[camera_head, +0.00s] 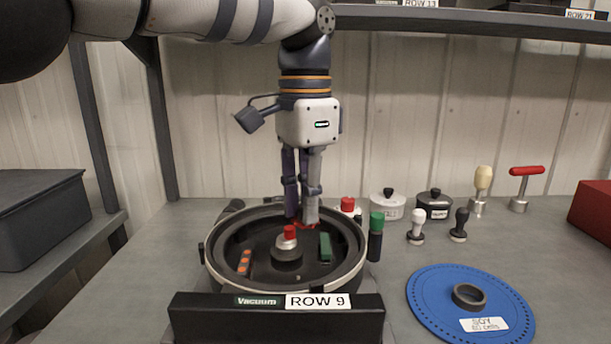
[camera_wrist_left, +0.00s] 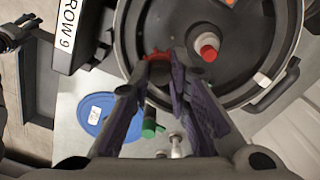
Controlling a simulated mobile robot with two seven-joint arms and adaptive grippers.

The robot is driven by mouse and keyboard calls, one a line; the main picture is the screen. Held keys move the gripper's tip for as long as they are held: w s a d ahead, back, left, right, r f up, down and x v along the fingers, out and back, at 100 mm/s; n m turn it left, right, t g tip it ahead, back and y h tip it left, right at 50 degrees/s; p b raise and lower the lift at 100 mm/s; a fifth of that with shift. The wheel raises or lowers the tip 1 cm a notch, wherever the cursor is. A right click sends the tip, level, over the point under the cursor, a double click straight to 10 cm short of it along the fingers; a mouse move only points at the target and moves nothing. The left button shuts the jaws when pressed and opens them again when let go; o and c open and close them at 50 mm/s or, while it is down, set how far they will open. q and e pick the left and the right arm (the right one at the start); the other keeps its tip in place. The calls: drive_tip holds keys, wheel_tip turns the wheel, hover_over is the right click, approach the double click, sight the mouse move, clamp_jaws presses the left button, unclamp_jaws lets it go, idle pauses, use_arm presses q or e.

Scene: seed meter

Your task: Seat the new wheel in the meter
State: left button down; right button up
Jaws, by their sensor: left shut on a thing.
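The seed meter (camera_head: 212,262) is a round black open housing with a pale rim. Inside it are a central hub with a red knob (camera_head: 290,232), an orange-dotted part (camera_head: 244,262) and a green part (camera_head: 325,246). The blue wheel (camera_head: 425,300), labelled SOY, lies flat on the bench to the right of the meter, with a dark ring at its centre. It also shows in the left wrist view (camera_wrist_left: 90,112). My left gripper (camera_head: 302,220) points down at the meter's far inner side, shut on a small red part (camera_wrist_left: 160,54). The fingers hide much of that part. My right gripper is not in view.
A green-capped cylinder (camera_head: 376,235) stands close to the meter's right. Two lidded pots (camera_head: 388,205), several stampers and a red-handled tool (camera_head: 526,185) stand behind. A ROW 9 sign bar (camera_head: 277,302) is in front. A shelf (camera_head: 470,22) runs overhead. The right front bench is clear around the wheel.

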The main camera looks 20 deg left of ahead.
sight(303, 228)
use_arm(q)
drive_tip(key=shift+s+f, duration=0.8)
drive_tip(key=shift+f, duration=0.25)
drive_tip(key=shift+w+f, duration=0.35)
drive_tip(key=shift+f, duration=0.5)
wheel_tip(303, 228, down, 3)
drive_tip(key=shift+s, duration=0.15)
drive_tip(key=shift+f, duration=1.2)
drive_tip(key=shift+f, duration=1.05)
drive_tip(key=c, duration=1.4)
unclamp_jaws()
drive_tip(key=shift+c, duration=0.2)
drive_tip(key=shift+c, duration=0.7)
drive_tip(key=shift+o, duration=0.3)
